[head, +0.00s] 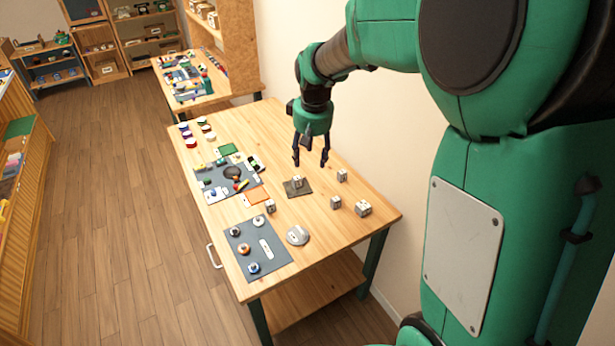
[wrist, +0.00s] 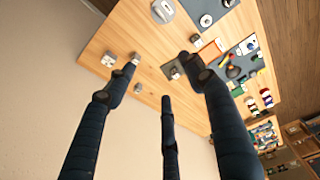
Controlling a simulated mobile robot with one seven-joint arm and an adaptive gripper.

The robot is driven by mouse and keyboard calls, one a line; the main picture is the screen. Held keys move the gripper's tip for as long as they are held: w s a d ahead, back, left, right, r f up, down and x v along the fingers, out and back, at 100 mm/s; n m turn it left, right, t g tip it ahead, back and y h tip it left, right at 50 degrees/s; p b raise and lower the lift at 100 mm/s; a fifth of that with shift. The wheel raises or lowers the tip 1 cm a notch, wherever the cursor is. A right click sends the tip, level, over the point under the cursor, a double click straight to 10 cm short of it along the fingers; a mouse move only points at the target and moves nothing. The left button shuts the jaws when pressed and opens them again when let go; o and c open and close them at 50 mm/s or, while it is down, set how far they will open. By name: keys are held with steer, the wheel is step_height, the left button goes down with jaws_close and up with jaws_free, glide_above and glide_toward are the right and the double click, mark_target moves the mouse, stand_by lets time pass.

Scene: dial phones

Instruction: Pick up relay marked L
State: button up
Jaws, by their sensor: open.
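Several small grey block-like relays stand on the wooden table. One relay (head: 297,181) sits on a dark square pad (head: 292,192). Others stand to its right: a far relay (head: 342,175), a nearer relay (head: 335,202) and a wider relay (head: 363,208). Another relay (head: 270,206) stands left of the pad. Their marks are too small to read, so I cannot tell which bears the L. My gripper (head: 310,163) is open and empty, fingers pointing down, above the table near its wall side. In the wrist view my dark fingers (wrist: 158,68) are spread, with a relay (wrist: 138,88) showing between them.
A grey mat (head: 263,262) with round parts lies at the front left, beside a silver round device (head: 297,235). Another mat (head: 212,181) with colourful parts lies farther back. The wall runs along the table's right side.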

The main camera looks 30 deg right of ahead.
steer(key=w+d+f+g, duration=0.1)
steer(key=w+d+f, duration=0.5)
steer(key=d+f, duration=0.5)
steer(key=g, duration=0.1)
glide_above(336, 199)
step_height(336, 199, down, 12)
steer(key=shift+w+d+f+y, duration=0.15)
steer(key=shift+w+f+y, duration=0.05)
steer(key=shift+y, duration=0.1)
steer(key=shift+f, duration=0.1)
steer(key=shift+f+b, duration=0.8)
steer(key=shift+f, duration=3.4)
steer(key=shift+f, duration=0.1)
steer(key=shift+s+f+b, duration=0.1)
steer(key=shift+f+b, duration=0.5)
steer(key=shift+f, duration=1.9)
jaws_close()
